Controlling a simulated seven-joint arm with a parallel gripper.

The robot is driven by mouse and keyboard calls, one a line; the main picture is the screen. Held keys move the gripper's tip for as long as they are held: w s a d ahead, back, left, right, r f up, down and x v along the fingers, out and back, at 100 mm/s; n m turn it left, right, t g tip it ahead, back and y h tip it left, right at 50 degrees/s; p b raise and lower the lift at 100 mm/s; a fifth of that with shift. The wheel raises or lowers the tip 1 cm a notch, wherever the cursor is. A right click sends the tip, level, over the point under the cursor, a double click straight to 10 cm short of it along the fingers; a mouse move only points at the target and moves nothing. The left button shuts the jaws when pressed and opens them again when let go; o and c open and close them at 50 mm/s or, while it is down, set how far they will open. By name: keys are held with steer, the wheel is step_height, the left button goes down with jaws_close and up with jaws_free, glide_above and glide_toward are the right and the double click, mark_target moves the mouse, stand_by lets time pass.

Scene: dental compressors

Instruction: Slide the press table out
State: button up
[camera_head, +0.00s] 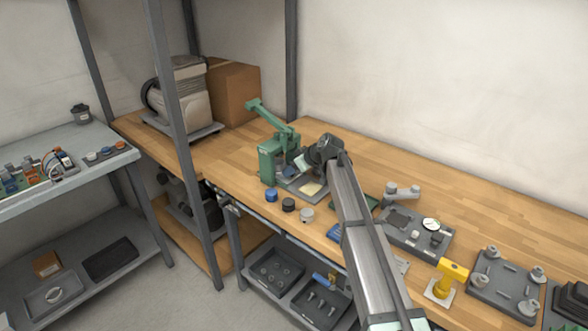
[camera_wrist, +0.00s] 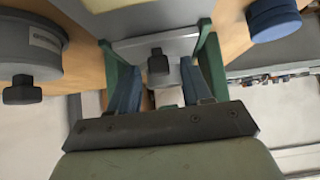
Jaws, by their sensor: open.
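The green press (camera_head: 268,160) stands on the wooden bench, its lever arm raised toward the back left. Its grey press table (camera_head: 312,196) shows at the base with a pale square on it, partly hidden by my gripper (camera_head: 300,168). In the wrist view, a grey plate that looks like the press table (camera_wrist: 185,45) lies ahead, with a dark knob (camera_wrist: 158,66) at its near edge. My gripper (camera_wrist: 158,75) is open, its two fingers on either side of the knob with visible gaps. I see no contact with the knob.
A blue cap (camera_head: 271,195), a black cap (camera_head: 288,204) and a light grey cap (camera_head: 307,215) stand along the front edge near the press. A grey fixture with a gauge (camera_head: 415,230) lies right of my arm.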

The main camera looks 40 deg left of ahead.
jaws_close()
stand_by(0.4)
